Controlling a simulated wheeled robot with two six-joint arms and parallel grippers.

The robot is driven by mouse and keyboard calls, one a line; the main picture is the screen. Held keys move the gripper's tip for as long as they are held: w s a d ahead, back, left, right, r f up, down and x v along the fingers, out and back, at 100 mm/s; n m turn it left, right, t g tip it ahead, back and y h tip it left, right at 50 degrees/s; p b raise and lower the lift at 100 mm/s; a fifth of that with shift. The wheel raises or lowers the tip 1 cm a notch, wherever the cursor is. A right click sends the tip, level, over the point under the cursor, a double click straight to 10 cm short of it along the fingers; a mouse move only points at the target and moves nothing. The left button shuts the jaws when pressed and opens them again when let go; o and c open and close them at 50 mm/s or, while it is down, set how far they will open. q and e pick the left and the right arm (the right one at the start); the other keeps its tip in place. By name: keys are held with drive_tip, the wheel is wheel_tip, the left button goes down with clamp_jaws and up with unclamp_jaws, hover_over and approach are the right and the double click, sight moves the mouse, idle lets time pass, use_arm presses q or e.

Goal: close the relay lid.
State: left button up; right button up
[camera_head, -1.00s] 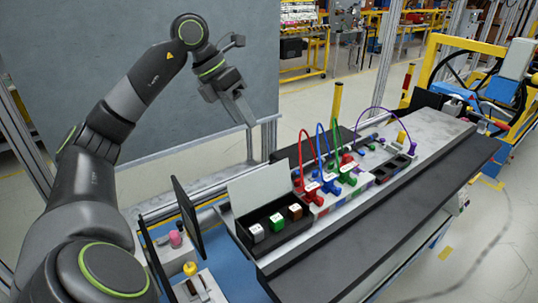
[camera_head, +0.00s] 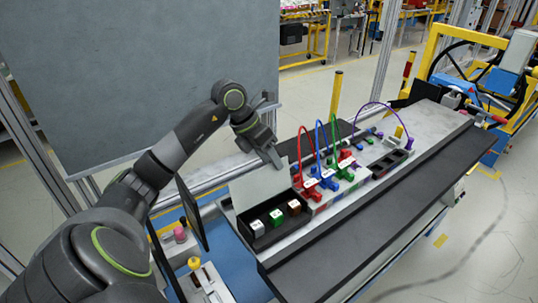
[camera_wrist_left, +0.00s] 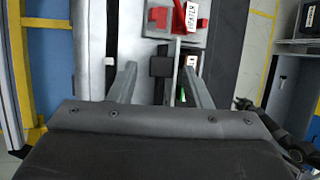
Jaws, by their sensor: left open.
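The relay box (camera_head: 268,243) is black and holds white, green and brown cubes. Its pale grey lid (camera_head: 256,192) stands open, tilted up along the back side of the box. My left gripper (camera_head: 275,160) is at the lid's upper right corner, pointing down. Whether it touches the lid cannot be told. In the left wrist view the open fingers (camera_wrist_left: 160,84) are apart, with part of a dark box and pale surfaces between and below them; the lid is hard to make out there. My right gripper does not show.
Red, blue and green plugs with looped cables (camera_head: 328,178) stand just right of the box. A purple cable (camera_head: 375,104) arches farther back. A thin dark upright panel (camera_head: 193,212) is left of the box. The black ledge (camera_head: 385,212) in front is clear.

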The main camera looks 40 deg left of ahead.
use_arm(q)
clamp_jaws()
idle(0.3)
idle(0.6)
